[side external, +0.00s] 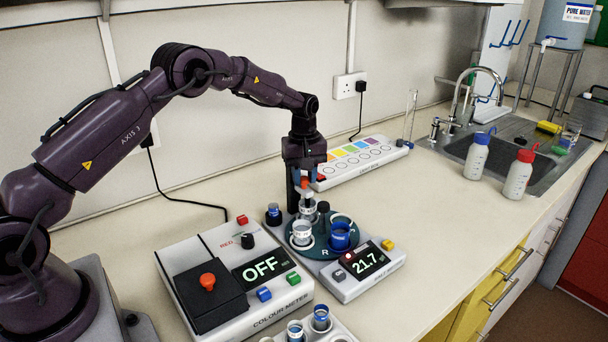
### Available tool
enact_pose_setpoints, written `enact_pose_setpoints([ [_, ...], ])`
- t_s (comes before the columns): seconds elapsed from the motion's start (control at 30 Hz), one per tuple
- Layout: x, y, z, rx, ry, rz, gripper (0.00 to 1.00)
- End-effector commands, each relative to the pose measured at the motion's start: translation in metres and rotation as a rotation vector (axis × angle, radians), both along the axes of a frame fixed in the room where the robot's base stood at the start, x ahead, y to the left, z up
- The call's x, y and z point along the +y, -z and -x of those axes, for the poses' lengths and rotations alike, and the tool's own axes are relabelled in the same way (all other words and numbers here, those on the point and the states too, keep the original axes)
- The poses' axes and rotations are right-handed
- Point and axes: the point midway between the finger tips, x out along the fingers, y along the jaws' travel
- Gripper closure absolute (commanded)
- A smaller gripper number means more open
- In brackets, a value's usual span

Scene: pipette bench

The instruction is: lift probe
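My gripper (307,181) points straight down over the back of a round dark-green plate (320,249) on a small white meter (370,281) whose display reads 21.7. A small red-orange part, possibly the top of the probe (306,183), shows between its blue-grey fingertips. Whether the fingers press on it is too small to tell. A dark upright post (292,192) stands just left of the gripper. A whitish cup (308,208) sits below the fingers; whether the probe's lower end is in it is hidden. A white cup (301,233) and a blue cup (340,236) stand in front.
A colour meter (240,290) reading OFF stands at front left. A dark, blue-topped vial (273,213) is left of the plate. A rack (345,337) with small vials is at the front edge. A long white box with coloured squares (360,160) lies behind.

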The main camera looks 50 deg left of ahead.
Motion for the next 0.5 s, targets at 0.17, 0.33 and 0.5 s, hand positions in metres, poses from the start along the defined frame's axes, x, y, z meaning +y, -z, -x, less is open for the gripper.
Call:
enact_pose_setpoints([
  [0.17, 0.0, -0.014, -0.001, -0.004, 0.0, -0.003, 1.0],
  [0.33, 0.001, -0.046, -0.001, -0.005, 0.0, -0.002, 1.0],
  [0.5, 0.001, -0.058, 0.0, -0.003, 0.0, -0.002, 1.0],
])
